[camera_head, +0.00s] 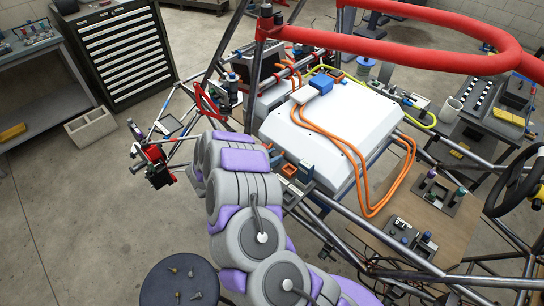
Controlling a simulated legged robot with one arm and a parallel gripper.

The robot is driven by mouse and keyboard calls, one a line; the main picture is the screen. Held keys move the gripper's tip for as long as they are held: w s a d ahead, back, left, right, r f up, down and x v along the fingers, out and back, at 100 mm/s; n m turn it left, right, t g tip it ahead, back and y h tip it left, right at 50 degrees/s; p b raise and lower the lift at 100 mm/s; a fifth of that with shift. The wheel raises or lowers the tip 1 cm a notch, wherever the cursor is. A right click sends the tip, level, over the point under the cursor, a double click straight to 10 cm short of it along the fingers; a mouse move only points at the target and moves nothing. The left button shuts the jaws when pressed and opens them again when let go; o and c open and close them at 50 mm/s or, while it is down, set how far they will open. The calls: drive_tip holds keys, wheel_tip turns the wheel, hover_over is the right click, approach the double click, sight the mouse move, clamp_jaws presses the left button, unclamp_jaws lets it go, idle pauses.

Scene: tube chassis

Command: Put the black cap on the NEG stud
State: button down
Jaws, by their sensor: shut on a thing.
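My grey and purple arm reaches up from the bottom middle to the left side of a white box (340,125) in the tube chassis. My gripper cannot be made out; the arm's own links cover the spot where it would be. The black cap cannot be picked out. No stud marked NEG can be read.
Orange cables (375,205) run over the white box and down its right side. A red padded tube (400,55) crosses above. A wooden board (440,225) at right holds small fixtures. A round dark stool (180,285) with small parts stands at bottom left.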

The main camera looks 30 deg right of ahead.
drive_tip(key=shift+f, duration=0.1)
drive_tip(key=c, duration=1.1)
unclamp_jaws()
drive_tip(key=shift+a, duration=0.1)
drive_tip(key=shift+b+v, duration=1)
drive_tip(key=shift+v, duration=4.45)
drive_tip(key=shift+w, duration=0.1)
